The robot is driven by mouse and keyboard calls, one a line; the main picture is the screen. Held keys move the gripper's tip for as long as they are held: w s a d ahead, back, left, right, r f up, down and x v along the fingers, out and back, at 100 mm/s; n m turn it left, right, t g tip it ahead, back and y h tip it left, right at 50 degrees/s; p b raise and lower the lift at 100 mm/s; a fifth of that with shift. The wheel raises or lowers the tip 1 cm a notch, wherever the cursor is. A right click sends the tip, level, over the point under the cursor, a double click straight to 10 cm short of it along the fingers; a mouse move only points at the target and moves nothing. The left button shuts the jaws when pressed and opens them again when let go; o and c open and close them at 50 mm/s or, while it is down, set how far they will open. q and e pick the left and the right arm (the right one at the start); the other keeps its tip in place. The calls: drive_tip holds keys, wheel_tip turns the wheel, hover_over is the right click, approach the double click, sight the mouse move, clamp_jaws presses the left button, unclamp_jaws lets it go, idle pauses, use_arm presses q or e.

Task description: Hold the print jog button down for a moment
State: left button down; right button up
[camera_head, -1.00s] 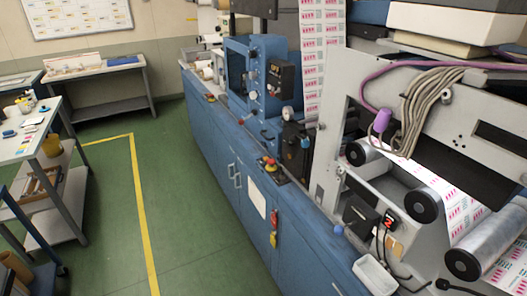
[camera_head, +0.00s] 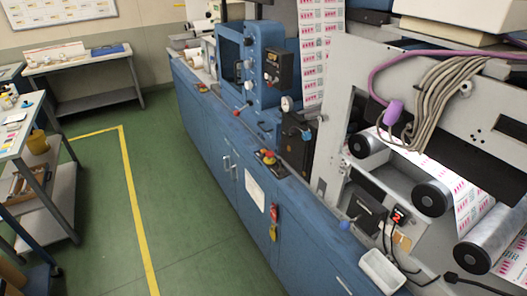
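The blue web rewinder (camera_head: 212,125) runs from the back to the right foreground. I cannot tell which control is the print jog button. A small yellow control station with a red button (camera_head: 268,156) sits on the machine's front ledge. A dark control panel (camera_head: 279,69) with a lit display is on the blue upright. Another small red and yellow control (camera_head: 201,86) is farther back on the ledge. Neither of my grippers is in view.
Rollers (camera_head: 433,196) with printed web and a white tray (camera_head: 383,270) are at right. A grey cart (camera_head: 50,200) and a back table (camera_head: 85,70) stand at left. The green floor (camera_head: 185,215) beside the machine is clear, with a yellow line (camera_head: 138,215).

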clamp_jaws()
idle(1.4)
